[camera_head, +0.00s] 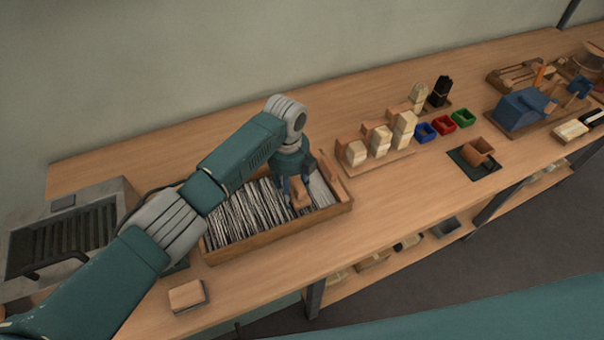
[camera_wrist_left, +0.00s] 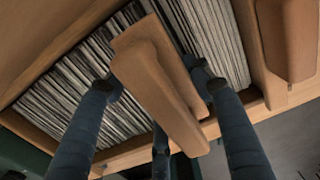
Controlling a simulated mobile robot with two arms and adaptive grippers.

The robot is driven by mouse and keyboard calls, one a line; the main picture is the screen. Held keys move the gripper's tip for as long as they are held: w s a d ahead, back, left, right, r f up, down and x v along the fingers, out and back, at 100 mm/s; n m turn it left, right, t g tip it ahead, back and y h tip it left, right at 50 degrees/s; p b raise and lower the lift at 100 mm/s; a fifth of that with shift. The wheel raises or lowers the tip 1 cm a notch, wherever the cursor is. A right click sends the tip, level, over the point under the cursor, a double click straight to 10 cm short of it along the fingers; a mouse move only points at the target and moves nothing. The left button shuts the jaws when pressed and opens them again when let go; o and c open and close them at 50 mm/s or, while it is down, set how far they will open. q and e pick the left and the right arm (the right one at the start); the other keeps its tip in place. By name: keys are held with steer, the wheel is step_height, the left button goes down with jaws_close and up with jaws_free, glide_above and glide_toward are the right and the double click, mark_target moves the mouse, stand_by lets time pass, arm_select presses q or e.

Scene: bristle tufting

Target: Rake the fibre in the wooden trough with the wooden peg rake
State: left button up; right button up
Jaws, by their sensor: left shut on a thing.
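The wooden trough (camera_head: 275,236) stands on the bench, filled with grey and white fibre (camera_head: 243,212) lying in strands. The fibre also fills the trough in the left wrist view (camera_wrist_left: 83,85). My left gripper (camera_head: 297,188) reaches over the right part of the trough. It is shut on a wooden block-shaped piece (camera_wrist_left: 160,85), which looks like the wooden peg rake, with fingers on both sides of it. The rake (camera_head: 299,193) is just above or on the fibre; its pegs are hidden, so I cannot tell if they touch. My right gripper is not in view.
A wooden piece (camera_head: 333,177) lies at the trough's right end. Blocks on a wooden stand (camera_head: 378,147), small coloured bins (camera_head: 437,124) and a blue device (camera_head: 520,109) stand to the right. A grey slotted machine (camera_head: 65,240) is at left. A small block (camera_head: 186,295) lies in front.

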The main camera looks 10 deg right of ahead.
arm_select(q)
steer(key=s+a+p, duration=0.1)
steer(key=a+p, duration=0.2)
steer(key=a, duration=0.1)
steer(key=s+a+p, duration=0.1)
steer(key=a+p, duration=0.3)
steer(key=s+a+p, duration=0.1)
steer(key=a+p, duration=0.2)
steer(key=a, duration=0.2)
steer(key=shift+s+a+r, duration=0.1)
steer(key=shift+s+r, duration=0.1)
steer(key=shift+s, duration=0.2)
steer(key=a, duration=0.2)
steer(key=s+a+p, duration=0.1)
steer(key=a, duration=0.2)
steer(key=s+a+p, duration=0.1)
steer(key=a, duration=0.1)
steer(key=shift+a+f, duration=0.25)
steer(key=shift+a, duration=0.05)
steer(key=shift+s+a, duration=0.25)
steer(key=shift+a, duration=0.35)
steer(key=shift+a, duration=0.1)
